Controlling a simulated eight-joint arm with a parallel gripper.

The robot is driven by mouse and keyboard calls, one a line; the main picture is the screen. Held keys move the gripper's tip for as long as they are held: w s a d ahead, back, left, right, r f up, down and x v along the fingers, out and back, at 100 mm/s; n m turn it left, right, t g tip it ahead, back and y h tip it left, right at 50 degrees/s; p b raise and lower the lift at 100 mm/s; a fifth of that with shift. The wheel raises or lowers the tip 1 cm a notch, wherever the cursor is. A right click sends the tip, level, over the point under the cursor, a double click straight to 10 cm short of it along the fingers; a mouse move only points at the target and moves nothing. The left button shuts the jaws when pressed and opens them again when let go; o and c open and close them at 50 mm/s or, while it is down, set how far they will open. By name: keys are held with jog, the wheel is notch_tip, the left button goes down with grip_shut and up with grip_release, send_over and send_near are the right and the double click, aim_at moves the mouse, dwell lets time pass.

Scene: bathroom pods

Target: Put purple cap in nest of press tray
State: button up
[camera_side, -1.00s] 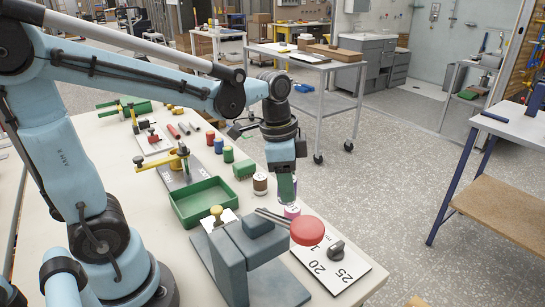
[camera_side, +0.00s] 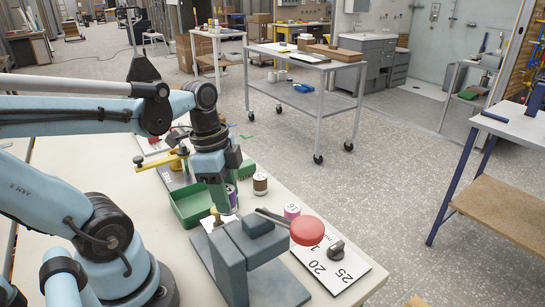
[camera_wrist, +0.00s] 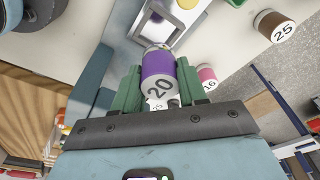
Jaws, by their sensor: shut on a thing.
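The purple cap (camera_wrist: 159,78), marked 20, is between the two green fingers of my gripper (camera_wrist: 158,88) in the wrist view. My gripper is shut on it. In the side view my gripper (camera_side: 224,207) is low behind the press (camera_side: 240,255), and a sliver of the purple cap (camera_side: 233,196) shows beside the fingers. The pale press tray (camera_side: 212,223) lies just below, partly hidden by the fingers and the press. In the wrist view the tray (camera_wrist: 190,18) with its yellow knob (camera_wrist: 187,4) is just beyond the cap. I cannot tell whether the cap touches the nest.
The press's red knob (camera_side: 307,231) sticks out to the right. A pink cap (camera_side: 292,211) stands near the number board (camera_side: 345,272), and a brown cap (camera_side: 260,184) stands further back. A green bin (camera_side: 188,208) is just left of my gripper.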

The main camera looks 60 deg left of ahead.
jog(key=shift+f, duration=3.6)
jog(key=shift+f, duration=0.1)
jog(key=o, duration=1.1)
jog(key=shift+s+a+r, duration=0.2)
jog(key=shift+r, duration=1.8)
jog(key=shift+s+a+r, duration=0.2)
jog(key=shift+r, duration=1.75)
jog(key=shift+s+a+r, duration=0.2)
jog(key=shift+r, duration=1.8)
jog(key=shift+w+d+f+n+t+y, duration=0.2)
jog(key=shift+w+d+f+n+t, duration=0.2)
jog(key=shift+w+d+n+t, duration=0.8)
jog(key=shift+w+d+f+n+t+y, duration=0.2)
jog(key=shift+w+d+f+n+t, duration=0.45)
jog(key=shift+w+n, duration=1)
jog(key=shift+w+d+f+n+t+y, duration=0.2)
jog(key=shift+w+d+n+t, duration=0.55)
jog(key=shift+w+n+t, duration=0.65)
